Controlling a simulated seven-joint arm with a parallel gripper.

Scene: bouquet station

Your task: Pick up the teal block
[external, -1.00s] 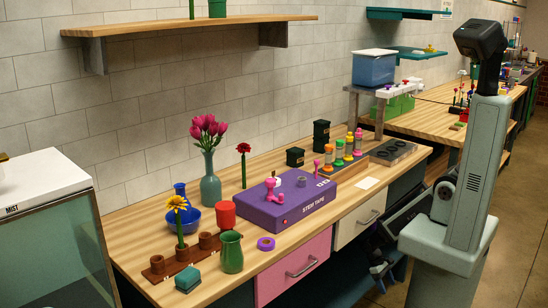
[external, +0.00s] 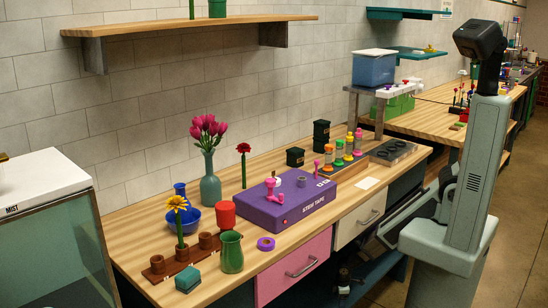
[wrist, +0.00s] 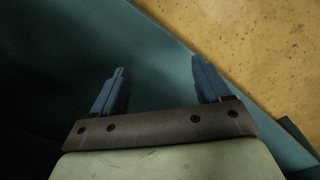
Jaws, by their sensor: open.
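The teal block (external: 187,279) sits at the front left of the wooden bench, just in front of the brown wooden holder (external: 158,263) and left of the green pitcher (external: 231,252). My gripper (wrist: 160,78) is open in the wrist view, with nothing between its two blue-grey fingers. The gripper there is dark and hard to make out. The block is not in the wrist view.
A purple stem tape box (external: 290,206) stands mid-bench, with a purple ring (external: 266,243) in front. A red cup (external: 226,214) and a teal vase (external: 210,185) stand near the holder. The wrist view shows a teal surface (wrist: 150,50) and yellowish floor (wrist: 260,40).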

